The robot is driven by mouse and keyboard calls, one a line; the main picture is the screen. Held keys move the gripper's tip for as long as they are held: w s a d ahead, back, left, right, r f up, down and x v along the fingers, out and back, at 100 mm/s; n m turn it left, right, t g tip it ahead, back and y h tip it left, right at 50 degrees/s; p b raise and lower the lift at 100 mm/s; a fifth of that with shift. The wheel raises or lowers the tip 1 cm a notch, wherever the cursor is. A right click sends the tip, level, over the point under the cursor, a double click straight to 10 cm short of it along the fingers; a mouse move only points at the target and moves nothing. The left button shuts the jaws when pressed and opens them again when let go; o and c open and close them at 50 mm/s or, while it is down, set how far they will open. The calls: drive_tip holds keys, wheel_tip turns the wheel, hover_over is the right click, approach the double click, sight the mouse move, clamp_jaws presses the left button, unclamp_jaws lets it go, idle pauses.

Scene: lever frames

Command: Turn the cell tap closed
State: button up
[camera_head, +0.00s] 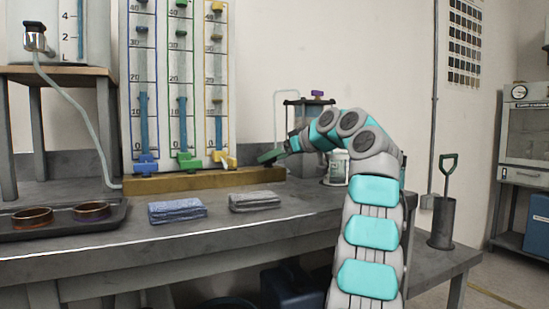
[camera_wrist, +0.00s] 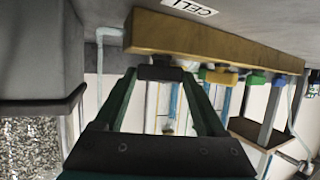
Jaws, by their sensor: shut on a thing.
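My gripper (camera_head: 272,156) is at the right end of the wooden block (camera_head: 205,180) below the gauge board. Its dark green fingers also show in the wrist view (camera_wrist: 160,73), closed in at the block's edge. A white label reading CELL (camera_wrist: 190,8) shows beside the block in the wrist view, which looks upside down. Blue (camera_head: 146,165), green (camera_head: 188,161) and yellow (camera_head: 222,161) taps stand along the block, left of my gripper.
The gauge board (camera_head: 180,80) with tubes stands behind the block. Two folded cloths (camera_head: 177,210) (camera_head: 254,201) lie on the bench front. A dark tray (camera_head: 60,226) with two dishes is at left.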

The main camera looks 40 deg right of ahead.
drive_tip(key=shift+a+f+m+h+b, duration=0.3)
drive_tip(key=shift+m+h+b, duration=0.45)
drive_tip(key=shift+b, duration=0.85)
drive_tip(key=shift+a+r+m+h+b, duration=0.1)
drive_tip(key=shift+r+m+h+b, duration=0.05)
drive_tip(key=shift+m+h+b, duration=0.4)
drive_tip(key=shift+a+r+m+h+b, duration=0.1)
drive_tip(key=shift+m+h+b, duration=0.2)
drive_tip(key=shift+m+h, duration=0.6)
drive_tip(key=shift+h, duration=0.3)
drive_tip(key=o, duration=1.3)
